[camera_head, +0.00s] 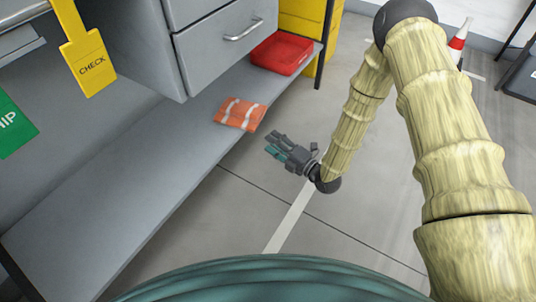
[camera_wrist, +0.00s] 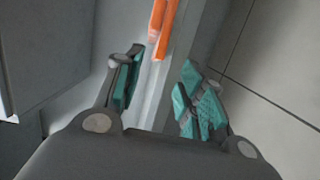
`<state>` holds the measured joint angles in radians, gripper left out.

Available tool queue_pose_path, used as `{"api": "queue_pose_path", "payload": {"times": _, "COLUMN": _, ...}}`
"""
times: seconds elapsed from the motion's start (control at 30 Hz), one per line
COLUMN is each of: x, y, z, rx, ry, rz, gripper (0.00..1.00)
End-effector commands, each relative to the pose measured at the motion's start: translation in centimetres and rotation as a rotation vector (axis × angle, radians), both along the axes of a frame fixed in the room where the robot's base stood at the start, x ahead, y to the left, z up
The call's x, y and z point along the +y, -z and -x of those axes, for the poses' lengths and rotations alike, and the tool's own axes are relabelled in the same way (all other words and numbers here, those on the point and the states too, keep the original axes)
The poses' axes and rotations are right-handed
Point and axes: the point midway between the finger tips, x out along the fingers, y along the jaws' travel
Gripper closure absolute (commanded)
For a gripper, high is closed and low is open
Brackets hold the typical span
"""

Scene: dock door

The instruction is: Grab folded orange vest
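The folded orange vest (camera_head: 240,113) has pale stripes and lies flat on the grey lower shelf, near its front edge. In the wrist view part of the orange vest (camera_wrist: 163,22) shows at the top, ahead of the fingers and between their lines. My gripper (camera_head: 272,145) is to the right of the vest in the head view, apart from it, with its fingers pointing left toward the shelf edge. In the wrist view my gripper (camera_wrist: 160,88) has its teal-padded fingers spread, with nothing between them.
The grey lower shelf (camera_head: 110,200) is mostly bare. A red bin (camera_head: 281,54) stands farther back on it. A grey drawer unit (camera_head: 225,45) hangs above. A yellow CHECK tag (camera_head: 88,65) and a green sign (camera_head: 14,125) are at left. A cone (camera_head: 459,40) stands at back right.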

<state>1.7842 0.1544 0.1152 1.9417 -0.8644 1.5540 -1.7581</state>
Motion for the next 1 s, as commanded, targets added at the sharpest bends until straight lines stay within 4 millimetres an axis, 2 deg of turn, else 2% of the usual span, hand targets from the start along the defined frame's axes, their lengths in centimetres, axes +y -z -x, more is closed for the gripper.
{"api": "queue_pose_path", "payload": {"times": 0.1, "x": -1.2, "y": 0.6, "z": -0.6, "rx": -0.012, "ry": -0.026, "rz": 0.003, "gripper": 0.61}}
{"api": "queue_pose_path", "payload": {"times": 0.33, "x": -1.8, "y": 0.4, "z": -1.0, "rx": -0.023, "ry": -0.069, "rz": 0.012, "gripper": 0.61}}
{"api": "queue_pose_path", "payload": {"times": 0.8, "x": -0.6, "y": 0.3, "z": -1.2, "rx": -0.024, "ry": -0.091, "rz": 0.013, "gripper": 0.61}}
{"api": "queue_pose_path", "payload": {"times": 1.0, "x": 0.4, "y": 0.5, "z": -2.2, "rx": -0.026, "ry": -0.091, "rz": 0.013, "gripper": 0.61}}
